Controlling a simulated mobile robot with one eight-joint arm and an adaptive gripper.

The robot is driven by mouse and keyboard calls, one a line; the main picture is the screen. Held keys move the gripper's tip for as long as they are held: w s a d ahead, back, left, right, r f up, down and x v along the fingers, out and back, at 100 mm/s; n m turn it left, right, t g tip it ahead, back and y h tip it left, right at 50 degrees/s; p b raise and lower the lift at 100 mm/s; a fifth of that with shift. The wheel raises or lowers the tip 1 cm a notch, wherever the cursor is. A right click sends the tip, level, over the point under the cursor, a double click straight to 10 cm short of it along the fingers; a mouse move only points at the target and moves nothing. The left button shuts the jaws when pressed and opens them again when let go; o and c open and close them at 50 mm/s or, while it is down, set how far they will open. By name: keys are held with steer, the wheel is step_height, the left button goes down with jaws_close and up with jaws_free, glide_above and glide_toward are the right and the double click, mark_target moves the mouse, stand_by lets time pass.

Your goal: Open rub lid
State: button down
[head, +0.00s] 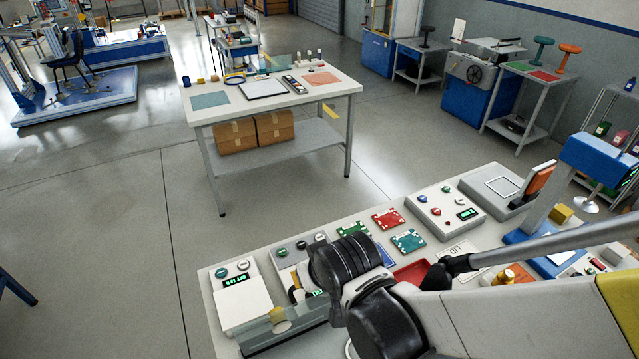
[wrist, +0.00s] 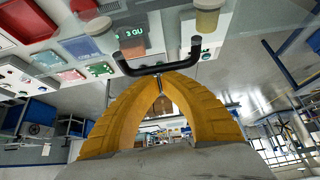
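A clear cover, which looks like the rub lid (head: 300,322), stands at the front of the near bench in the head view, partly hidden by my arm. A yellowish cylinder shows through it. In the wrist view a black U-shaped handle (wrist: 157,69) lies right at the tips of my yellow gripper (wrist: 156,76). The fingers curve together and their tips nearly meet. The handle bar runs across both tips, and I cannot tell whether they touch it. Nothing shows clamped between the fingers. My gripper is hidden behind my arm in the head view.
The near bench (head: 462,236) is crowded. A white device with a green display (head: 240,300) stands left of the cover. Red and green cards (head: 408,240) and a control box (head: 445,208) lie farther right. A beige cylinder (wrist: 207,17) shows beyond the handle. Open floor lies left of the bench.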

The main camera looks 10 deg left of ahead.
steer(key=shift+r, duration=0.1)
steer(key=v, duration=1.1)
steer(key=shift+s+r, duration=0.25)
steer(key=shift+r, duration=0.1)
